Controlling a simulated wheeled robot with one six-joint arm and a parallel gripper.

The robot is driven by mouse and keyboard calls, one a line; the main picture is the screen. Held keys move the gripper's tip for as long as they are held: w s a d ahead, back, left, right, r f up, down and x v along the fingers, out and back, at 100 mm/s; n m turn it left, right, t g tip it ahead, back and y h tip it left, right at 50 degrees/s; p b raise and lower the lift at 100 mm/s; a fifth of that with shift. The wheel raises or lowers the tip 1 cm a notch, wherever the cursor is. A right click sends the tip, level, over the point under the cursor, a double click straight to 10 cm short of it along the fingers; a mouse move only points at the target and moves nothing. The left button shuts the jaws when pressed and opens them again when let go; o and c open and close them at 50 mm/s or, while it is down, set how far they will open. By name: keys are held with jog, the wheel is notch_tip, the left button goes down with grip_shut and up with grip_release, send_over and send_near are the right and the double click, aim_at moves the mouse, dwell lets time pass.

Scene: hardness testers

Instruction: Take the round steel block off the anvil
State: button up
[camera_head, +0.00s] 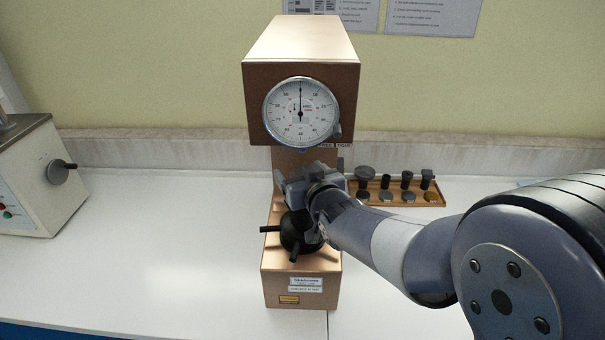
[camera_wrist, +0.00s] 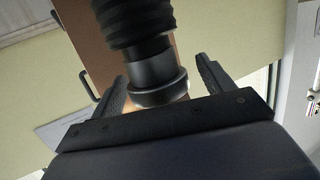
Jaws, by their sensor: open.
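The hardness tester (camera_head: 300,50) is a copper-coloured machine with a round dial, standing on the white bench. My gripper (camera_head: 298,183) is under its head, at the anvil, and hides the anvil and the block in the head view. In the wrist view, which looks upside down, a black ribbed sleeve leads to the dark anvil (camera_wrist: 150,70). A round disc with a shiny rim, apparently the steel block (camera_wrist: 162,95), is against the anvil's end. My gripper (camera_wrist: 160,68) is open, one finger on either side of them. I cannot tell whether the fingers touch the block.
A wooden tray (camera_head: 438,202) with several dark fittings and discs stands behind my arm, right of the tester. Black spoked handles (camera_head: 292,235) stick out of the tester's front below my gripper. Another cream machine (camera_head: 40,180) is at far left. The bench between is clear.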

jog(key=shift+w+a, duration=0.15)
jog(key=shift+w, duration=0.2)
jog(key=shift+f, duration=0.1)
jog(key=shift+c, duration=0.4)
jog(key=c, duration=1)
jog(key=shift+c, duration=0.9)
